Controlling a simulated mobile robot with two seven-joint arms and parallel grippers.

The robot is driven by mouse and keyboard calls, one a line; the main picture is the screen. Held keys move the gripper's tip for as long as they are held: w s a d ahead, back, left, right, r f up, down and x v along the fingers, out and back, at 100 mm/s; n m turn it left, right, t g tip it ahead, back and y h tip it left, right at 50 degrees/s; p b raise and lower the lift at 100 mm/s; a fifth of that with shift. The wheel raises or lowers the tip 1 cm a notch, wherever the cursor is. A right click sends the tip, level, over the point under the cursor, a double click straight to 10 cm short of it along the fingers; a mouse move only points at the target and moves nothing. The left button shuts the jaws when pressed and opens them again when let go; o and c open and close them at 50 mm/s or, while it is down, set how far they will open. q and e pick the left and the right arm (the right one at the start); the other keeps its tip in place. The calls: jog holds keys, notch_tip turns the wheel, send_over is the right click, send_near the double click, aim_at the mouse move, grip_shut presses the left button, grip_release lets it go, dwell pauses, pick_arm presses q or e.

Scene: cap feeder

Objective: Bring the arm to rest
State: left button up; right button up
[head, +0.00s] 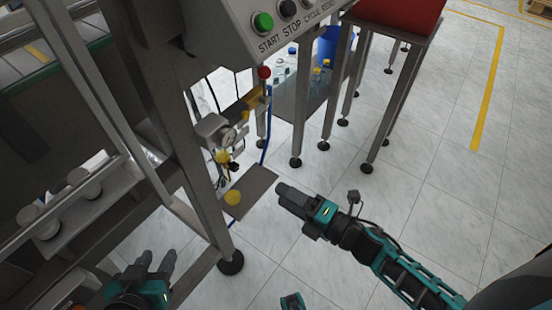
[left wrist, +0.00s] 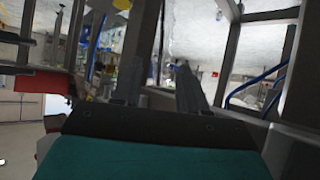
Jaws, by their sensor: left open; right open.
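My left gripper (head: 156,266) is at the bottom left of the head view, beside the machine frame. Its two dark fingers are apart with nothing between them. The same fingers of my left gripper (left wrist: 158,82) stand up in the middle of the left wrist view, spread and empty. My right gripper (head: 282,192) is near the middle of the head view, over the tiled floor. Its arm comes in from the lower right. It holds nothing that I can see, and its two fingers overlap from this angle.
A steel machine frame (head: 185,150) fills the left side. Its control panel (head: 262,35) has a green start button (head: 262,22). A pressure gauge (head: 228,137) and a low plate (head: 254,190) with a yellow disc (head: 233,197) are near my right gripper. Open floor (head: 440,190) lies at right.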

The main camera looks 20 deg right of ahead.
pick_arm(q)
jog(key=s+a+r+y+p, duration=0.1)
jog(key=a+r+p, duration=0.2)
jog(key=r+p, duration=0.4)
jog(key=p, duration=0.4)
jog(key=shift+s, duration=0.25)
pick_arm(e)
jog(key=s+d+r+m+g+h, duration=0.1)
jog(key=s+r+m+h, duration=0.2)
jog(key=m, duration=0.9)
jog(key=s+d+r+m+g+h, duration=0.2)
jog(key=s+r+m+h, duration=0.1)
jog(key=m, duration=0.9)
jog(key=shift+s+d+r+h, duration=0.3)
jog(key=shift+s+h, duration=0.2)
jog(key=shift+h, duration=0.7)
